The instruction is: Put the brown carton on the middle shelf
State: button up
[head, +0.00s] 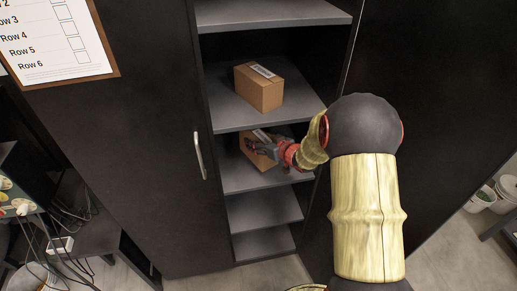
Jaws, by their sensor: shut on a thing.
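A brown carton (262,162) with a pale label on top is at the third shelf from the top (235,180) of a dark open cabinet. My gripper (258,146) reaches in from the right and is shut on this carton, covering part of it. I cannot tell whether the carton rests on the shelf or is just above it. A second brown carton (258,92), also with a label on top, stands upright on the shelf above (228,110), apart from my gripper.
A top shelf (270,12) and two lower shelves (262,209) look empty. A closed dark door with a handle (199,155) is on the left, with a clipboard sheet (55,40) above. Cables (85,210) lie at the left. Buckets (482,198) stand at the right.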

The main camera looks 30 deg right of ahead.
jog(key=shift+w+d+f+b, duration=0.1)
jog(key=shift+w+f+b, duration=0.1)
jog(key=shift+f+b, duration=0.6)
jog(key=shift+w+f+b, duration=0.2)
jog(key=shift+f+b, duration=0.15)
jog(key=shift+f, duration=0.75)
jog(key=shift+f, duration=0.1)
jog(key=o, duration=1.6)
jog(key=shift+f, duration=0.1)
jog(key=shift+o, duration=0.2)
jog(key=shift+s+r, duration=0.1)
jog(key=shift+r, duration=0.1)
jog(key=p+v, duration=0.4)
jog(key=v, duration=0.8)
jog(key=shift+f, duration=0.1)
